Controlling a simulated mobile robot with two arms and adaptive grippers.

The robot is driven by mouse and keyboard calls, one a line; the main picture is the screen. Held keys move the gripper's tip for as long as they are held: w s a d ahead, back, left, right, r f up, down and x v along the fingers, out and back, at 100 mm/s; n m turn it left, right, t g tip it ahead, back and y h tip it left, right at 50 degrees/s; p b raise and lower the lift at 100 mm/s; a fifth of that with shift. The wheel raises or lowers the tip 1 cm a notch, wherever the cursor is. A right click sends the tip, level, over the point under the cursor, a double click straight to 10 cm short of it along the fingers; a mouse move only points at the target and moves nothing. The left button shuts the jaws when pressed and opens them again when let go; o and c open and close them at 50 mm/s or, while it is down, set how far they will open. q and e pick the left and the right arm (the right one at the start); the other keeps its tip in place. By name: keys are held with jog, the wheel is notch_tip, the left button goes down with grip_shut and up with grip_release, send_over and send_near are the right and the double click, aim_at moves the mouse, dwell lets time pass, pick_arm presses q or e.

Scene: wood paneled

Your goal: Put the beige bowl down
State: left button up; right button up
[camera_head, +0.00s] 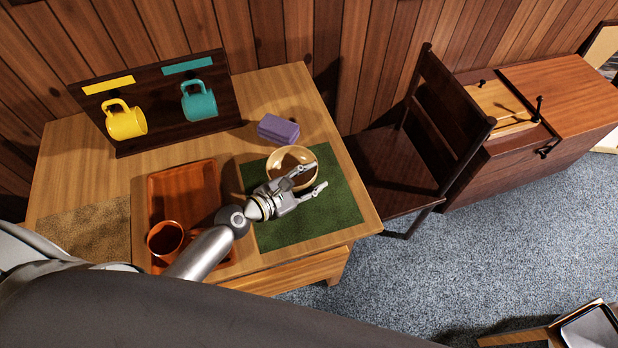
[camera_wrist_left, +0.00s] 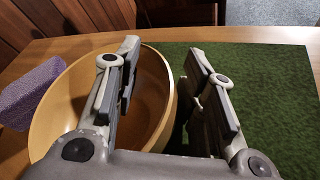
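The beige bowl (camera_head: 284,158) appears to rest upright on the far part of the green mat (camera_head: 300,225), near the mat's back edge. My left gripper (camera_head: 318,177) reaches over its near right side. In the left wrist view, the fingers (camera_wrist_left: 160,75) are apart. One finger is over the inside of the bowl (camera_wrist_left: 62,112) and the other is outside, above the mat (camera_wrist_left: 270,85). The bowl's rim passes between them, with gaps visible on both sides. The bowl's underside is hidden. My right gripper is not in view.
A purple block (camera_head: 278,129) lies just behind the bowl. An orange tray (camera_head: 184,180) with a red-brown mug (camera_head: 166,238) is to the left. A dark rack (camera_head: 160,110) with yellow and teal mugs stands at the back. A dark chair (camera_head: 400,170) stands right of the table.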

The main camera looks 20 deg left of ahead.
pick_arm(q)
jog(key=shift+r, duration=0.25)
jog(key=shift+s+a, duration=0.15)
jog(key=shift+s, duration=0.2)
jog(key=b+v, duration=0.1)
jog(key=v, duration=0.8)
jog(key=shift+s+a, duration=0.15)
jog(key=shift+s, duration=0.05)
jog(key=shift+s+a+r+b, duration=0.4)
jog(key=shift+s+r, duration=0.1)
jog(key=shift+s, duration=0.15)
